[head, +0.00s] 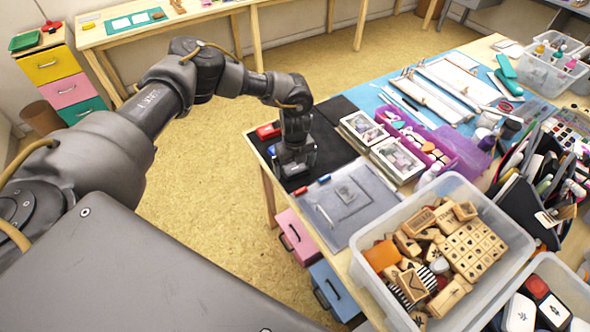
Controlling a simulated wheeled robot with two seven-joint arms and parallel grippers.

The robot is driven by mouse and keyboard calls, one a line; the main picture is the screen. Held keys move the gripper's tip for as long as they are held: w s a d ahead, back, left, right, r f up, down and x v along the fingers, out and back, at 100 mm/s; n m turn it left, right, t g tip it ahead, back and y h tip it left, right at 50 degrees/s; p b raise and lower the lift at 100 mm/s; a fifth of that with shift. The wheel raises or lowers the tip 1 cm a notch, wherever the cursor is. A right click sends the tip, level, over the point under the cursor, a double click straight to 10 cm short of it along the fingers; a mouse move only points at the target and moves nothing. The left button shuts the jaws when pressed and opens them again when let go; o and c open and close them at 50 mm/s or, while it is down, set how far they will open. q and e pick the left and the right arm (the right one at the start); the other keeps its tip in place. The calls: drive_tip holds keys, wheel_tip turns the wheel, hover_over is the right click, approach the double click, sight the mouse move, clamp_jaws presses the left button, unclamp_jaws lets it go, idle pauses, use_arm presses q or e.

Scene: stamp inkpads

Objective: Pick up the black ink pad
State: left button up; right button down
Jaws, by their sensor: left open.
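My left gripper (295,163) points down over the black mat (335,141) at the table's near left corner. Its jaws are open. A red ink pad (268,131) lies on the mat just behind it, and a small blue piece shows at its left side. A black ink pad cannot be made out clearly there; the dark gripper covers that patch of dark mat. A black-topped piece (553,309) lies in the clear bin at the lower right, but I cannot tell whether it is an ink pad. My right gripper is not in view.
A grey clear-covered board (348,212) lies just in front of the gripper. Framed stamp sets (397,159) and a purple tray (440,150) stand to its right. A clear bin of wooden stamps (370,247) stands nearer. Open floor lies left of the table.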

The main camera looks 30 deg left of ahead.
use_arm(q)
drive_tip(key=c, duration=1.1)
drive_tip(key=shift+r+b, duration=0.35)
drive_tip(key=shift+r, duration=0.2)
drive_tip(key=s+a+r+b, duration=0.2)
drive_tip(key=s+a+r, duration=0.2)
drive_tip(key=s+r, duration=0.8)
drive_tip(key=shift+s, duration=0.65)
